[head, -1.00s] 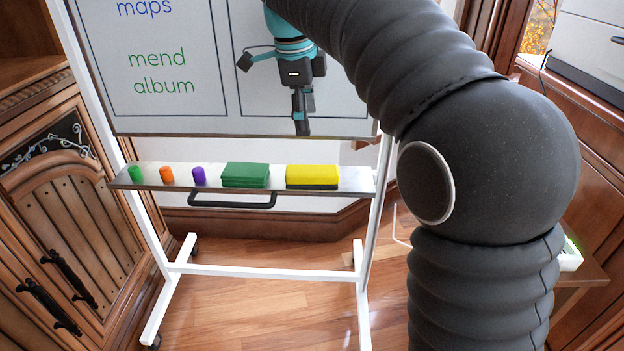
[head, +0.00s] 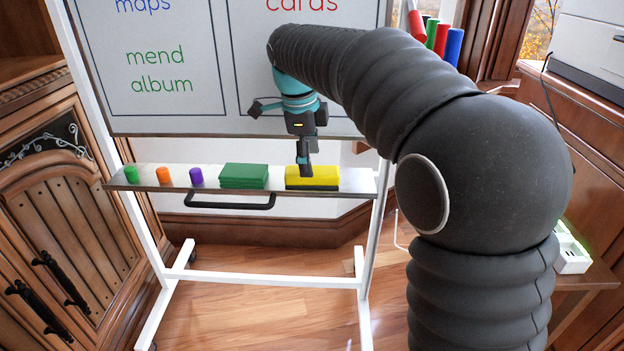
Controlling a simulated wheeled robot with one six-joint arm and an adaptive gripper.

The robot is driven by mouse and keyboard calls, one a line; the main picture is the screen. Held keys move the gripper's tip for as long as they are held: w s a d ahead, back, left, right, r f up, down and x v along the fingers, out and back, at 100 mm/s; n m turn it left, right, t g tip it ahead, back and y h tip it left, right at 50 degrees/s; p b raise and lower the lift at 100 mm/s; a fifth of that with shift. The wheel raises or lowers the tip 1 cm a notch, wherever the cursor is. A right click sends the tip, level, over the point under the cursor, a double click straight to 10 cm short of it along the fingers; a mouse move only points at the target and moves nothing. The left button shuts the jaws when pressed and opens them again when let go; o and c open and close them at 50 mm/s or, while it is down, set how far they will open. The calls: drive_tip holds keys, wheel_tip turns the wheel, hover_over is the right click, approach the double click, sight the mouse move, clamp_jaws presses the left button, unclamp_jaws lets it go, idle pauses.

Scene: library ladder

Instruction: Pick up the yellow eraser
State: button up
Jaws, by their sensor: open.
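The yellow eraser (head: 325,176) lies on the whiteboard's narrow tray (head: 360,181), towards its right end. It is a block with a yellow top and a dark lower layer. My gripper (head: 305,171) points down at the eraser's left half, and its fingers overlap the eraser in the picture. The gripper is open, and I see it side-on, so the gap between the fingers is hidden. I cannot tell whether the fingers touch the eraser. They cover part of its top and front.
A green eraser (head: 244,176) lies just left on the tray. Purple (head: 196,178), orange (head: 163,175) and green (head: 131,175) cylinders stand further left. The whiteboard (head: 200,80) rises behind. A black handle (head: 230,204) hangs below the tray. A wooden cabinet (head: 60,220) stands left.

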drive_tip(key=f, duration=0.3)
drive_tip(key=shift+w+d+f+b, duration=0.15)
drive_tip(key=shift+d+f+b, duration=0.1)
drive_tip(key=shift+f+b, duration=0.1)
drive_tip(key=shift+r, duration=0.1)
drive_tip(key=c, duration=1.1)
drive_tip(key=shift+o, duration=0.2)
drive_tip(key=shift+r, duration=0.1)
